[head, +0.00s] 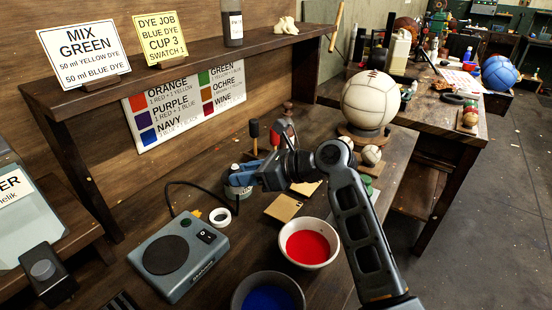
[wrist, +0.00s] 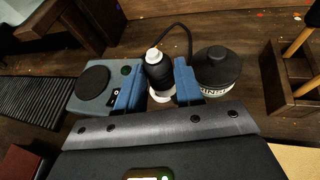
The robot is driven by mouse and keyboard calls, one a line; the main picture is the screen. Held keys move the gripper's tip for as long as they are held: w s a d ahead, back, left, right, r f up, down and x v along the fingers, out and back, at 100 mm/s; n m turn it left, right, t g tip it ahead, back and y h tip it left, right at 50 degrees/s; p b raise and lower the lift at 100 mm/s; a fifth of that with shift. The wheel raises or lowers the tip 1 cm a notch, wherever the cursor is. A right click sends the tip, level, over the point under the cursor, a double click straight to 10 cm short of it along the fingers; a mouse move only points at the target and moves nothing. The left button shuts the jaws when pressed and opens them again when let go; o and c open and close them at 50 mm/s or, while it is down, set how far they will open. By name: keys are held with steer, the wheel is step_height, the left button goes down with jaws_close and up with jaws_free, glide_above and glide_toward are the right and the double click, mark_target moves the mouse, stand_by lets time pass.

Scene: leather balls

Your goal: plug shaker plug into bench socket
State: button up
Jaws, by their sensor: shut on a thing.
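The shaker (head: 180,254) is a grey box with a round black pad and a switch, on the bench at the lower left. It also shows in the wrist view (wrist: 98,88). My gripper (wrist: 158,88) has its blue fingers shut on the shaker plug (wrist: 158,70), a black body with a white end. A black cable (wrist: 181,28) loops behind the plug. In the head view my gripper (head: 238,178) is above the bench beside a lidded jar, and the plug is hard to make out.
The black-lidded jar (wrist: 217,70) stands close to the right finger. A white ring (head: 220,217) lies near the shaker. Bowls of red (head: 308,246) and blue dye (head: 268,297) stand in front. A wooden tool holder (wrist: 283,84) is to the right. A shelf (head: 190,62) overhangs the back.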

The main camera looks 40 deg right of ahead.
steer(key=w+a+p, duration=0.1)
steer(key=w+a, duration=0.1)
steer(key=a, duration=0.2)
steer(key=b, duration=0.7)
glide_above(229, 218)
step_height(229, 218, down, 7)
steer(key=shift+r, duration=0.1)
steer(key=shift+p, duration=0.65)
steer(key=shift+f, duration=0.85)
stand_by(0.7)
steer(key=shift+f+p, duration=0.55)
steer(key=shift+p, duration=0.1)
stand_by(1.2)
steer(key=o, duration=1.1)
steer(key=shift+o, duration=0.2)
